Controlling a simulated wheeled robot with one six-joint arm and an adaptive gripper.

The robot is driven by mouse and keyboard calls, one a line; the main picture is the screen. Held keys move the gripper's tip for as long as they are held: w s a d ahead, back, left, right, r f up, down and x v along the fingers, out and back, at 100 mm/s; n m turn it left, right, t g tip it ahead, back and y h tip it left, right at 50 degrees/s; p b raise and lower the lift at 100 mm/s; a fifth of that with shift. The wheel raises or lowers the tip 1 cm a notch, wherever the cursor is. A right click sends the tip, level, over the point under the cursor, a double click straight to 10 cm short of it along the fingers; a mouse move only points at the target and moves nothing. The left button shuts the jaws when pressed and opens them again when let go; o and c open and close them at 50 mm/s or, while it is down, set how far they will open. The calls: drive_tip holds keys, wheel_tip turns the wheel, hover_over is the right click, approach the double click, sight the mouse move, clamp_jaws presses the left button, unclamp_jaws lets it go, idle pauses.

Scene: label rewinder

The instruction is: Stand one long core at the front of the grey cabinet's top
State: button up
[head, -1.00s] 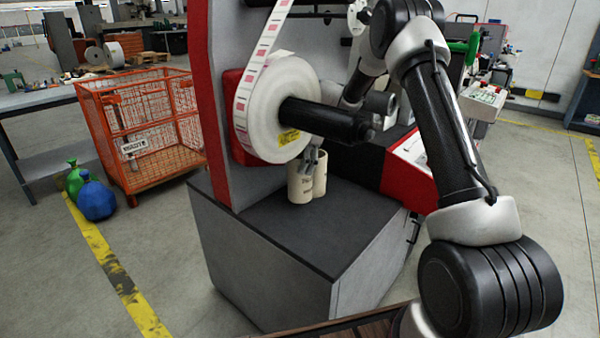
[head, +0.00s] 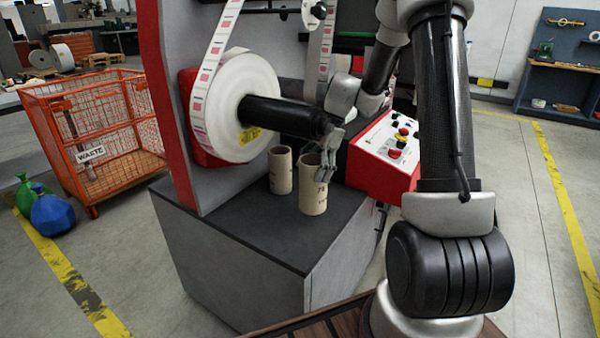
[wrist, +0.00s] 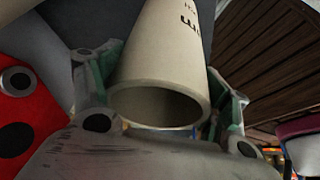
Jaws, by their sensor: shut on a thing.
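My gripper (head: 329,163) is shut on the rim of a tan cardboard core (head: 314,191) with dark print. The core is upright at the right side of the grey cabinet's dark top (head: 250,224); I cannot tell whether its base touches the top. In the wrist view this core (wrist: 165,55) lies between the two fingers, its open end towards me. A second tan core (head: 281,172) stands upright on the top to the left and farther back, apart from the held one. It looks shorter.
The label roll (head: 240,105) on its black spindle (head: 285,115) hangs close above and behind the cores. A red control box (head: 388,153) is to the right. The front of the cabinet top is clear. An orange wire cage (head: 95,135) stands at left.

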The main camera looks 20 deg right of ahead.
sight(310, 200)
drive_tip(key=shift+s+a+r+m, duration=0.3)
drive_tip(key=shift+s+r, duration=0.3)
drive_tip(key=shift+s, duration=0.05)
drive_tip(key=shift+s+a+r+m, duration=0.25)
drive_tip(key=shift+s+r+m, duration=0.05)
drive_tip(key=shift+s+r, duration=0.3)
drive_tip(key=shift+s+a+t, duration=0.2)
drive_tip(key=shift+s+t, duration=0.1)
drive_tip(key=shift+s, duration=0.05)
drive_tip(key=shift+m, duration=0.3)
wheel_tip(310, 200, down, 10)
drive_tip(key=shift+r, duration=0.25)
drive_tip(key=shift+f, duration=0.1)
drive_tip(key=o, duration=1.5)
drive_tip(key=shift+c, duration=0.2)
